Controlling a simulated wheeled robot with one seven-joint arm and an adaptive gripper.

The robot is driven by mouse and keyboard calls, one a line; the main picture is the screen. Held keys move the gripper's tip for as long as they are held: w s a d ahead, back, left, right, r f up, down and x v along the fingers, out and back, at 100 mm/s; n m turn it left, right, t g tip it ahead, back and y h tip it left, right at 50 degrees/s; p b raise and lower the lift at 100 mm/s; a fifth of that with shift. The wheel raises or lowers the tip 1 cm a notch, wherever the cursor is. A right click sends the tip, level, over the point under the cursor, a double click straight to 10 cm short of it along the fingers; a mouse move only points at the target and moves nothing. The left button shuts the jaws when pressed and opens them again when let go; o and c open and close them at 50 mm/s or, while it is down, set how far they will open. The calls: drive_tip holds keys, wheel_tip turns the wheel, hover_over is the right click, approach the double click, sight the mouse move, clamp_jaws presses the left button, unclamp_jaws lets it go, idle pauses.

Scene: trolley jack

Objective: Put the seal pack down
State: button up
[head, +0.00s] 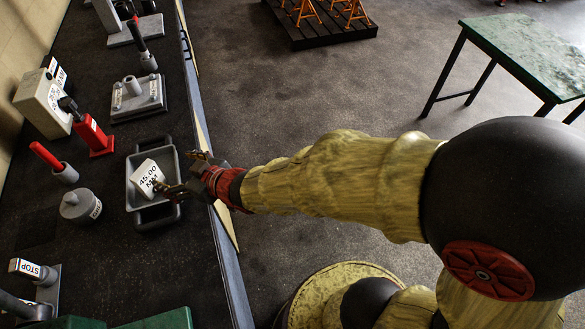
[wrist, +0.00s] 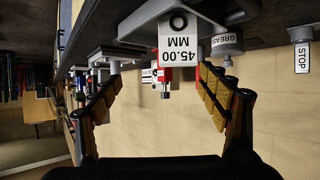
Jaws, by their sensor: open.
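The seal pack, a white box marked "45.00 MM" (head: 146,178), sits in a shallow grey tray (head: 139,155) on the dark bench, turned at an angle to the tray sides. My gripper (head: 181,174) is at the tray's right side, its fingers spread and pointing at the pack. In the wrist view, which looks upside down, the pack (wrist: 178,46) shows between and beyond the open fingers (wrist: 160,74), with clear space on both sides. Nothing is held. The pack's underside is hidden.
On the bench, a grey lidded pot (head: 81,206) stands left of the tray and a red jack-like tool (head: 93,135) beyond it. A STOP block (head: 32,269) is nearer. The bench edge runs under my wrist. A green table (head: 535,55) stands far right.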

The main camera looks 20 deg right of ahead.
drive_tip(key=s+d+r+m+h, duration=0.1)
drive_tip(key=d+r+m+h, duration=0.15)
drive_tip(key=d, duration=0.45)
drive_tip(key=s+d+r+m+g+h, duration=0.1)
drive_tip(key=s+d+r+h, duration=0.15)
drive_tip(key=d, duration=0.35)
drive_tip(key=s+d+r+m+h, duration=0.1)
drive_tip(key=d+r, duration=0.2)
drive_tip(key=d, duration=0.4)
drive_tip(key=s+d+r+m+g, duration=0.1)
drive_tip(key=s+d+g, duration=0.1)
drive_tip(key=s, duration=0.6)
drive_tip(key=s+d+r+m+g+h, duration=0.1)
drive_tip(key=s+d+m+g, duration=0.1)
drive_tip(key=s+d, duration=0.3)
drive_tip(key=s, duration=0.3)
drive_tip(key=shift+h, duration=0.3)
drive_tip(key=shift+w, duration=0.1)
drive_tip(key=shift+c, duration=0.9)
